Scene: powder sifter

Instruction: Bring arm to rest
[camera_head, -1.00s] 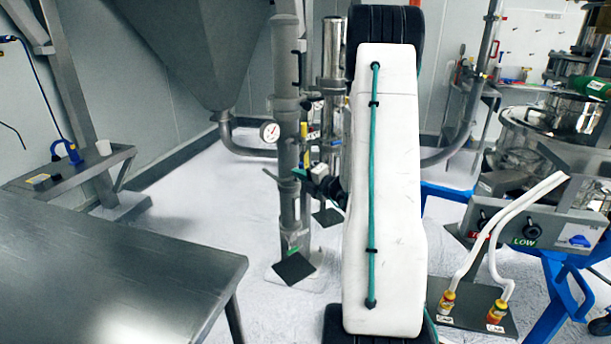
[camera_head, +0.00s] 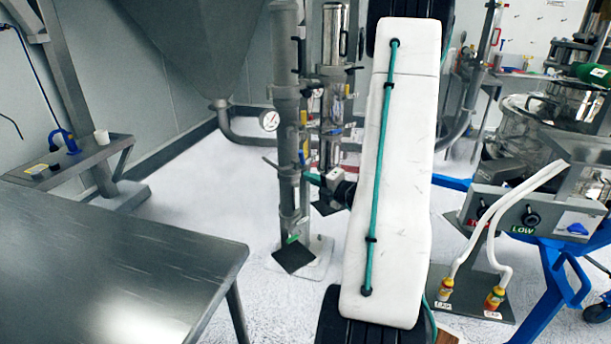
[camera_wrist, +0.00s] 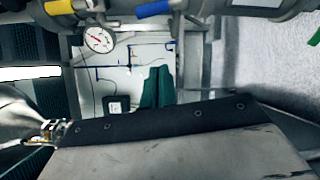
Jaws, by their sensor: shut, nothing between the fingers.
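My arm (camera_head: 395,160) stands upright in the middle of the head view, a long white link with a teal cable along it. My gripper (camera_head: 309,177) shows past its left edge, small, pointing left beside the grey vertical pipe (camera_head: 287,110). Whether it touches the pipe cannot be told. In the wrist view, the dark green fingers of my gripper (camera_wrist: 159,70) lie together, shut and empty.
A steel table (camera_head: 120,275) fills the lower left. A pressure gauge (camera_head: 269,121) sits by the pipe, under a large hopper (camera_head: 190,45). At right are a blue-framed machine (camera_head: 555,265) and white hoses (camera_head: 500,225). The floor between table and pipe is clear.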

